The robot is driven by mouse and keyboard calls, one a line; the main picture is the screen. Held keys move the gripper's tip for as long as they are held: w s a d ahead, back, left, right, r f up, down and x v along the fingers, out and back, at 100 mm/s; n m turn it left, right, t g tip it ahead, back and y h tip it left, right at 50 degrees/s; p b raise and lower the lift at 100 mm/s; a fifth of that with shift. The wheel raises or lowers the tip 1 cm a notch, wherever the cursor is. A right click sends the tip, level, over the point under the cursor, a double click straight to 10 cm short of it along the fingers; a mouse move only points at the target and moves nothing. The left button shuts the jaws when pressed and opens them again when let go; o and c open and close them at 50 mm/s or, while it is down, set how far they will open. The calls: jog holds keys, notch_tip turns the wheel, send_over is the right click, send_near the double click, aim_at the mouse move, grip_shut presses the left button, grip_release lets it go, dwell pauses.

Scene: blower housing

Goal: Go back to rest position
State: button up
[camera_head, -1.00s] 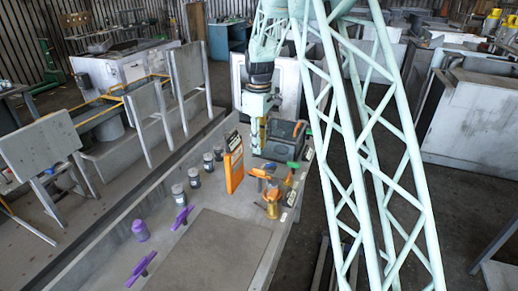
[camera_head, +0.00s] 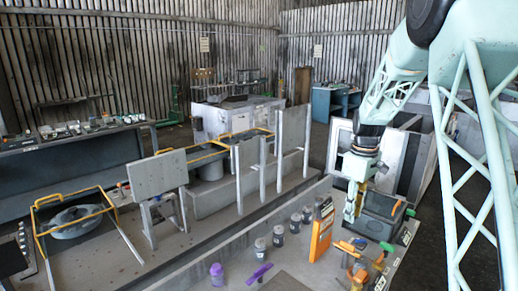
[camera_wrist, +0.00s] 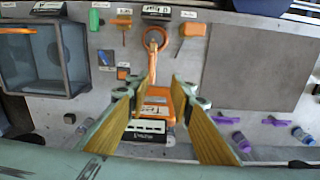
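My gripper (camera_head: 350,210) hangs above the bench between the orange case and the dark bin in the head view. In the wrist view its two yellow fingers (camera_wrist: 163,80) are apart, with nothing seen held between them. The orange case (camera_head: 321,231) stands upright on the bench. In the wrist view an orange and black case (camera_wrist: 154,108) shows below and between the fingers.
The dark open bin (camera_head: 378,216) stands beside my gripper; it also shows in the wrist view (camera_wrist: 77,50). Orange tools (camera_head: 357,262), several grey jars (camera_head: 278,237), a purple jar (camera_head: 217,274) and a purple tool (camera_head: 258,273) are on the bench. A flat plate (camera_wrist: 263,72) has clear top.

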jog(key=s+a+r+m+t+b, duration=0.15)
jog(key=s+a+r, duration=0.25)
jog(key=s+r, duration=0.7)
jog(key=s+a+r+m, duration=0.3)
jog(key=s+a+r, duration=0.2)
jog(key=s+r, duration=0.6)
jog(key=s+a+f+m+t, duration=0.1)
jog(key=s+a+m, duration=0.1)
jog(key=s, duration=1.3)
jog(key=s+a+f+m+t+b, duration=0.1)
jog(key=s+a, duration=0.1)
jog(key=s, duration=1.4)
jog(key=shift+s+a+f+m, duration=0.15)
jog(key=shift+a+f+m, duration=0.2)
jog(key=shift+a, duration=0.05)
